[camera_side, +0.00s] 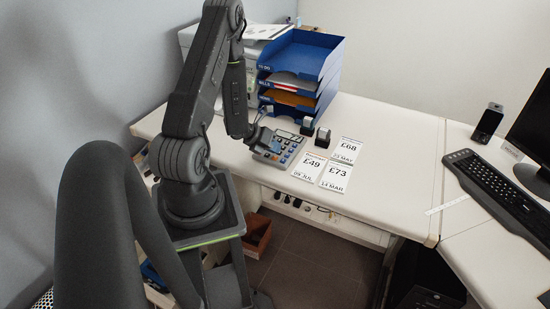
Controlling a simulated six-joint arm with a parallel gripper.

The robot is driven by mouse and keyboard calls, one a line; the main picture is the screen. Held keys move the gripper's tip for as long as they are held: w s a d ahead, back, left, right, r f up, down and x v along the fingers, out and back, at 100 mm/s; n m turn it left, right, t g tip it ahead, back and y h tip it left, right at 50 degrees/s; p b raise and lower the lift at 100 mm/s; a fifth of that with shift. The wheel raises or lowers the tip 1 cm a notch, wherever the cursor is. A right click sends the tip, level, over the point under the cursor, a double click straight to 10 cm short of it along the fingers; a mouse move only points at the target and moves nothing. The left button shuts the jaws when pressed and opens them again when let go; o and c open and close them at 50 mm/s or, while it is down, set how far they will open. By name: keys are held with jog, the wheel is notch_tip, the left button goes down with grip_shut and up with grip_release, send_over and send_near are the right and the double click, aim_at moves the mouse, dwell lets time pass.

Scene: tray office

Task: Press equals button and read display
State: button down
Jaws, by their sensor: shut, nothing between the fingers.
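The calculator (279,148) lies on the white desk, with a grey display at its upper edge and dark and blue keys. My gripper (262,138) is shut and empty, low over the calculator's left part. I cannot tell whether its tip touches a key. The equals button cannot be told apart at this size. The display is too small to read, and the gripper covers part of the calculator's left side.
Price cards (335,175) reading £49, £68 and £73 lie right of the calculator. Small dark stamps (322,137) stand behind it. Blue stacked trays (301,72) stand at the back. A keyboard (498,195) and monitor are at the right. The desk's middle is clear.

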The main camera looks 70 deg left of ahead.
aim_at(275, 157)
jog(key=shift+r, duration=2.45)
jog(key=shift+w+d+r, duration=0.1)
jog(key=shift+w+r, duration=0.1)
jog(key=w+d+r+m+g+h, duration=0.1)
jog(key=w+d+r+m+h, duration=0.25)
jog(key=d+r+m, duration=0.6)
jog(key=w+d+r+m+g+h, duration=0.2)
jog(key=w+d+r+m, duration=0.2)
jog(key=d+r+m, duration=0.6)
jog(key=s+d+r+m+y, duration=0.3)
jog(key=s+d+m, duration=0.3)
jog(key=m, duration=0.6)
jog(key=s+d+r+m+y, duration=0.3)
jog(key=s+d+r+m, duration=0.2)
jog(key=m, duration=0.8)
jog(key=s+d, duration=0.1)
jog(key=s, duration=0.2)
jog(key=shift+s+d+r+g, duration=0.2)
jog(key=shift+s+g, duration=0.1)
